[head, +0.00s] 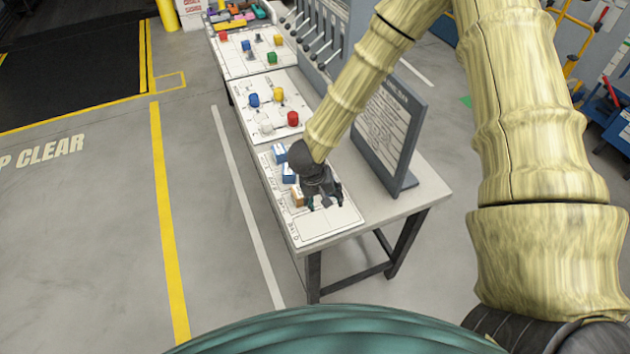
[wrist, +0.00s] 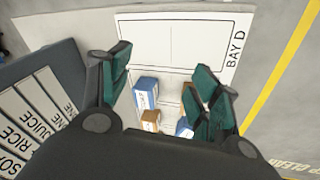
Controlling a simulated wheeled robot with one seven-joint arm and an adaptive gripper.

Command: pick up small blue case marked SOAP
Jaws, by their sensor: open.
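In the head view, a blue-and-white case (head: 279,153) and a second blue case (head: 288,174) stand on the near end of the table, with a tan box (head: 297,196) nearer. The wrist view shows a blue case (wrist: 146,92) with a white label, and another blue case (wrist: 184,128) partly behind a finger. I cannot read SOAP on any of them. My gripper (head: 325,203) is open and empty, above the near mat. In the wrist view, the blue case with the label appears between the fingers, beyond them, apart from both.
The near mat (wrist: 200,40) is marked BAY D and its near part is bare. An upright sign board (head: 385,130) stands along the table's right side. Further mats (head: 275,110) hold red, blue and yellow pieces. Tan boxes (wrist: 151,119) stand close to the blue cases.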

